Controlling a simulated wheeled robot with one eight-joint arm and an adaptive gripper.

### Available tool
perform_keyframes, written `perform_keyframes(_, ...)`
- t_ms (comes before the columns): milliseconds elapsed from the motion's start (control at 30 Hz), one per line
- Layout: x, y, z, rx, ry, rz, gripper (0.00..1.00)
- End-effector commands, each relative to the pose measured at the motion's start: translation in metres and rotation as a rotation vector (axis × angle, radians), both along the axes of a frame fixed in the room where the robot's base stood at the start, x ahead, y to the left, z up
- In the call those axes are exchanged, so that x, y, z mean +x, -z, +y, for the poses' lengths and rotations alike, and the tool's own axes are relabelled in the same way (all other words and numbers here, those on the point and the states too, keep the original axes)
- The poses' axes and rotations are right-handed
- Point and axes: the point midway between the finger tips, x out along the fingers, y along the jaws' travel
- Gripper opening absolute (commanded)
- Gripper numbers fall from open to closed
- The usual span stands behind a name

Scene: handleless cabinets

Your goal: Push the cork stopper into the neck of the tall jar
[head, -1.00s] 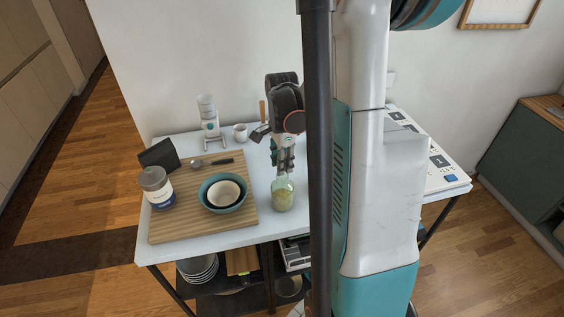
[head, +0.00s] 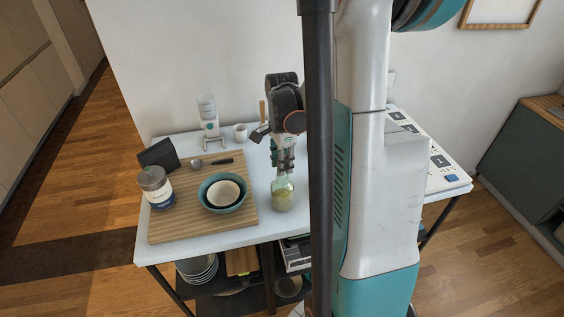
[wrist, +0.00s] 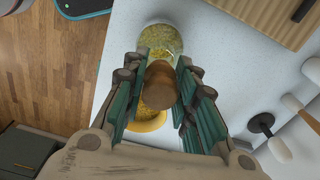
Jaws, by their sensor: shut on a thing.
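The brown cork stopper (wrist: 160,85) is between the two fingers of my gripper (wrist: 162,90) in the wrist view, and they are shut on it. A clear glass jar (wrist: 162,40) with yellow-green contents lies just past the cork in that view. It also shows in the head view (head: 282,195), standing on the pale table right of the board. My gripper (head: 283,170) points down just above this jar's top. The jar's neck and the cork are too small to tell apart in the head view, so I cannot tell whether they touch.
A yellow round rim with grains (wrist: 148,122) shows below the cork in the wrist view. The wooden board (head: 170,228) holds a nested bowl pair (head: 222,194), a lidded jar (head: 155,187) and a spoon (head: 212,162). A white mug (head: 240,133) stands behind.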

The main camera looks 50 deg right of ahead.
Motion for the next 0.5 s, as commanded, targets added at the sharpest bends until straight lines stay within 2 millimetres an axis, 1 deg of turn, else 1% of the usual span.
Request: perform_keyframes(500, 0.0, 0.013, 0.0, 0.0, 0.0, 0.0, 0.1)
